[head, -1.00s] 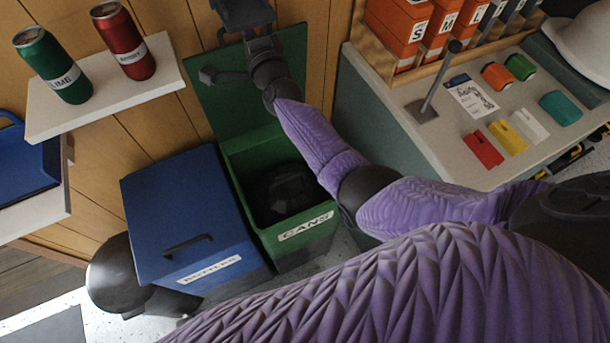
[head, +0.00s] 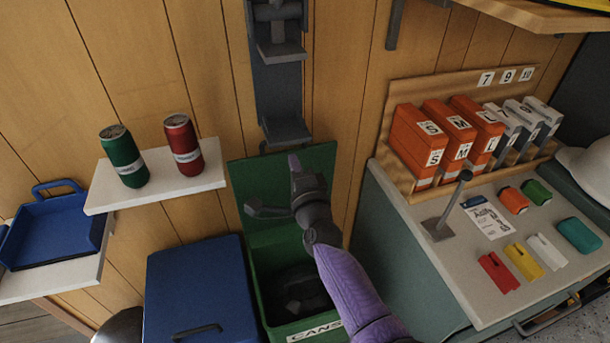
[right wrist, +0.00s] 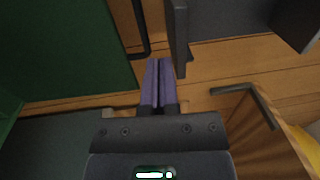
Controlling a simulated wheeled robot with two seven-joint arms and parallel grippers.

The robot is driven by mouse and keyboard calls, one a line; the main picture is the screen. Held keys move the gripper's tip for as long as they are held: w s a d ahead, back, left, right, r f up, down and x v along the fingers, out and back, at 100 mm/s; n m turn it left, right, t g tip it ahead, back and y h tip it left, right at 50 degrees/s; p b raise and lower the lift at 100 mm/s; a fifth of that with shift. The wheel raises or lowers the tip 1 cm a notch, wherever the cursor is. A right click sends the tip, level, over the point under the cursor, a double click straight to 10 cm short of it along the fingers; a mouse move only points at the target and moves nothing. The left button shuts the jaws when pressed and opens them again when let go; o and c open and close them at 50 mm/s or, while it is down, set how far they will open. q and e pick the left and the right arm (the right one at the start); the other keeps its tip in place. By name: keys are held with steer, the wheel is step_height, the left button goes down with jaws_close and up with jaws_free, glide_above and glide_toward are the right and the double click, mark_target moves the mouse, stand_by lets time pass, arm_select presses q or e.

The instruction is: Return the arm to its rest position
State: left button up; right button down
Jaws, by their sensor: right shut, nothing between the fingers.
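My right arm (head: 350,290), with purple covers, reaches in from the bottom over the open green bin marked CANS (head: 318,330). Its gripper (head: 294,163) is in front of the bin's raised green lid (head: 240,190) and points up towards the wooden wall. In the right wrist view the two purple fingers (right wrist: 158,75) lie together with nothing between them. The green lid (right wrist: 70,50) fills the left of that view. My left gripper is not in view.
A blue closed bin (head: 200,285) stands left of the green one. A white shelf (head: 165,190) holds a green can (head: 123,157) and a red can (head: 183,146). At the right, a counter (head: 450,265) carries orange boxes (head: 415,140) and small coloured items. A dark bracket (head: 285,130) hangs above.

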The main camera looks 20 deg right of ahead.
steer(key=s+r+p, duration=0.1)
steer(key=s+p, duration=0.1)
steer(key=s, duration=0.3)
steer(key=s+f+n+g+b, duration=0.1)
steer(key=s+f+n+g, duration=0.4)
steer(key=f, duration=0.6)
steer(key=s+f+n+g+y+b, duration=0.1)
steer(key=s+f+n+g+b, duration=0.15)
steer(key=s+f, duration=0.6)
steer(key=s+f+n+g+b, duration=0.1)
steer(key=s+f+n+g, duration=0.3)
steer(key=f, duration=0.8)
steer(key=s+d+f+n+g, duration=0.2)
steer(key=s+f+n, duration=0.1)
steer(key=s, duration=0.6)
steer(key=s+d+f+n+g+h+b, duration=0.1)
steer(key=s+d+f+n+g, duration=0.1)
steer(key=s+f, duration=0.3)
steer(key=s+d+f+n+g+b, duration=0.1)
steer(key=s+d+f+n+g, duration=0.1)
steer(key=s, duration=1.1)
step_height(320, 180, down, 2)
steer(key=shift+d+f+n+g+h, duration=0.2)
steer(key=shift+d+n+g+h, duration=0.2)
steer(key=shift+n, duration=0.55)
